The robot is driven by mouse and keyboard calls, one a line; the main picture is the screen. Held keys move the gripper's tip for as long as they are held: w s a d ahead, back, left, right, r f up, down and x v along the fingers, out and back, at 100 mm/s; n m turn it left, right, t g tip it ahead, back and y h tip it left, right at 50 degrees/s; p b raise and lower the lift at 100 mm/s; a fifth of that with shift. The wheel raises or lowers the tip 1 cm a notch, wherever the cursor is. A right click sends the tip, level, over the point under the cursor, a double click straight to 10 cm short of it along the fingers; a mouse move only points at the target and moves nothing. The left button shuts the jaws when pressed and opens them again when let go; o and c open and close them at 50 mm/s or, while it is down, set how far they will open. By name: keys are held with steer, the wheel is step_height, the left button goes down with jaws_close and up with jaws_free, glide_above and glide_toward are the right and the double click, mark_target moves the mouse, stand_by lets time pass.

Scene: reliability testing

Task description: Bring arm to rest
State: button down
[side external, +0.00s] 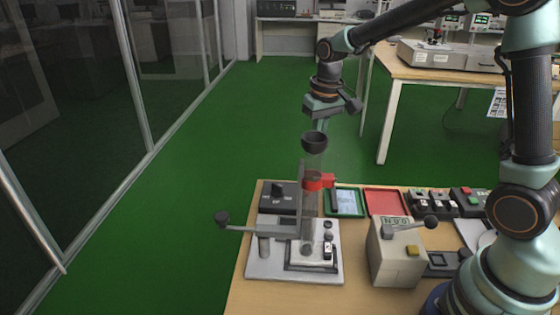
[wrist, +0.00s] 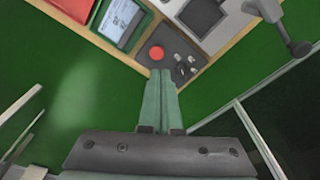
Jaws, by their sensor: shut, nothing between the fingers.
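My gripper (side external: 321,126) is shut and empty, with its fingers pointing down. In the side view it shows high, just above the dark funnel cup (side external: 314,140) of the test rig in the picture. In the wrist view my gripper's fingers (wrist: 161,76) lie together, and their tips overlap the edge of a dark control box (wrist: 178,58) with a red button and knobs. Green floor shows on both sides of the fingers there. My arm is bent and reaches out from the right side of the side view.
The test rig (side external: 262,273) with its side lever stands at the table's left end. A green tray (side external: 359,213), a red tray (side external: 386,202) and a beige meter box (side external: 385,262) are to its right. A back bench (side external: 405,72) stands behind. Glass partitions line the left.

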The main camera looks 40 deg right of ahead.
steer(key=s+a+r+n+t, duration=0.1)
steer(key=s+r+t, duration=0.1)
steer(key=s+r, duration=0.2)
steer(key=s+a+r+n+t, duration=0.1)
steer(key=s+r, duration=0.3)
steer(key=s, duration=0.6)
steer(key=shift+s+a+t, duration=0.25)
steer(key=shift+t, duration=0.45)
